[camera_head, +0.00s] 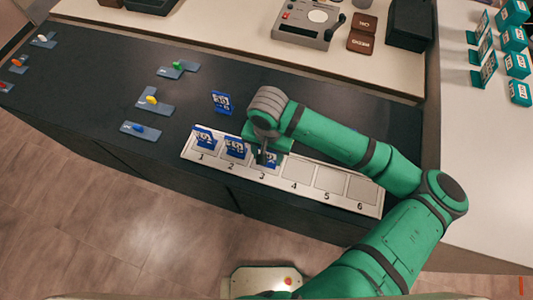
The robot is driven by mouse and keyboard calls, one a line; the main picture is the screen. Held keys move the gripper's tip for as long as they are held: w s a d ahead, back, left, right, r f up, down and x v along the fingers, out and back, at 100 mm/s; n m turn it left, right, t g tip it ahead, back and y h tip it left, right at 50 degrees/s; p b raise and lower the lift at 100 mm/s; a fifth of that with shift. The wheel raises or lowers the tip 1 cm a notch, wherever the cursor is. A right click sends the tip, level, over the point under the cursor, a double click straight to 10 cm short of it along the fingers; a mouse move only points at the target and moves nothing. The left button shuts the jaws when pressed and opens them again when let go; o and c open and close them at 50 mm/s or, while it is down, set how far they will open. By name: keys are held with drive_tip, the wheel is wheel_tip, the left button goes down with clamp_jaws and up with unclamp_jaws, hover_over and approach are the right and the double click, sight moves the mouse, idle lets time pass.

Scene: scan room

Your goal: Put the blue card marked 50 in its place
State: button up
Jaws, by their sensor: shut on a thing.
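A long white board (362,210) with places numbered 1 to 6 lies along the front edge of the dark table. My gripper (262,157) points down over place 3, shut on a blue card (271,161) that is partly hidden behind the fingers. I cannot tell whether this card touches the board. The numbers on the cards are too small to read surely. Places 4, 5 and 6 are bare.
Several grey-blue pieces with coloured knobs, such as the yellow one (152,100), lie on the dark table's left half. A grey device (306,25) and brown blocks (361,40) stand on the back counter. Teal boxes (514,38) and cards stand at the right.

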drive_tip(key=shift+f, duration=0.15)
drive_tip(key=o, duration=1.1)
wheel_tip(320, 180, up, 12)
drive_tip(key=shift+r, duration=0.2)
drive_tip(key=shift+w, duration=0.1)
